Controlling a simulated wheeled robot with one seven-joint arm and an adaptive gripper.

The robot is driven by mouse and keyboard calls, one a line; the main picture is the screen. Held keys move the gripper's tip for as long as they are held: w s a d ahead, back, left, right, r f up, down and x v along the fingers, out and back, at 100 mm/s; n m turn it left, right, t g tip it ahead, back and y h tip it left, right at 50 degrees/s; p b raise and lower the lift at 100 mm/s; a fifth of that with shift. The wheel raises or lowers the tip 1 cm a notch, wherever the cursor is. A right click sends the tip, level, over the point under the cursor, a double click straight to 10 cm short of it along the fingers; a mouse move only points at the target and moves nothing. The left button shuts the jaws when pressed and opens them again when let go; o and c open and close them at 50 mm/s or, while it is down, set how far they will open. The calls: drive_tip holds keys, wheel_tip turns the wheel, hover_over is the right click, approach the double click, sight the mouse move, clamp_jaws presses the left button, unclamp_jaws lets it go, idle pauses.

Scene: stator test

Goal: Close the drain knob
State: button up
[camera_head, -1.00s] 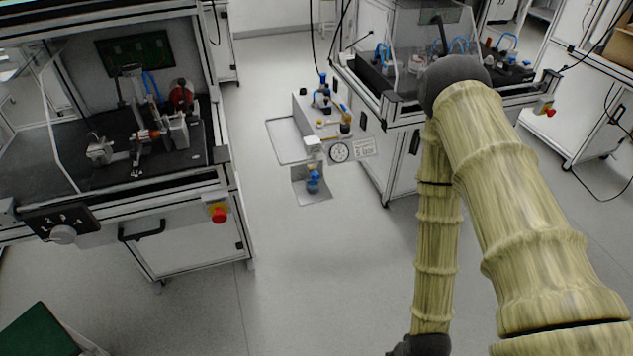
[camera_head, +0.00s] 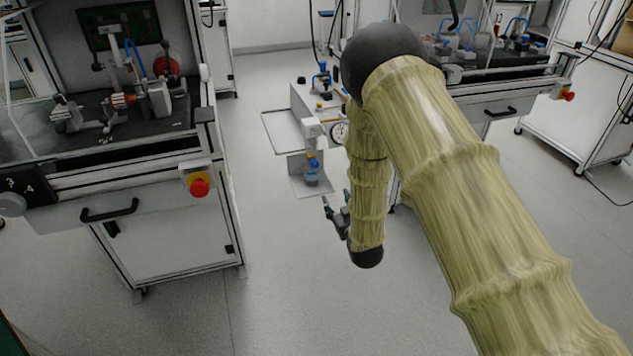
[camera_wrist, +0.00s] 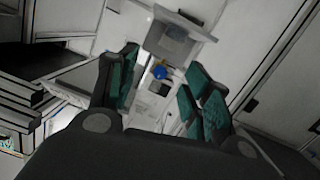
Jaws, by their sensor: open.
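In the head view, a small air unit (camera_head: 313,128) with a white block on top and a blue-and-clear lower part (camera_head: 312,164) stands in the middle, above a grey bracket-like tray (camera_head: 318,188). The drain knob cannot be told apart from the lower part at this size. My gripper (camera_head: 336,202) is below and to the right of the unit, apart from it, with open, empty fingers. In the wrist view, a blue part (camera_wrist: 162,73) shows between the green-padded fingers of my gripper (camera_wrist: 160,64), beyond them.
A workbench (camera_head: 150,195) with a red stop button (camera_head: 199,187) stands at left. Another bench (camera_head: 500,105) with a red button (camera_head: 568,96) is at the back right. A pressure gauge (camera_head: 338,133) is partly hidden by my arm.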

sight(315, 166)
drive_tip(key=shift+n+t+y, duration=0.4)
drive_tip(key=shift+t+y, duration=0.2)
drive_tip(key=shift+t, duration=0.1)
drive_tip(key=w+a+r+b, duration=0.1)
drive_tip(key=w+a, duration=0.1)
drive_tip(key=w, duration=0.2)
drive_tip(key=w+a+r+b, duration=0.1)
drive_tip(key=w+a, duration=0.1)
drive_tip(key=w, duration=0.3)
drive_tip(key=w+a+r+b, duration=0.1)
drive_tip(key=w+a, duration=0.1)
drive_tip(key=w, duration=0.2)
drive_tip(key=shift+w+a, duration=0.15)
drive_tip(key=shift+w, duration=0.2)
drive_tip(key=c, duration=1)
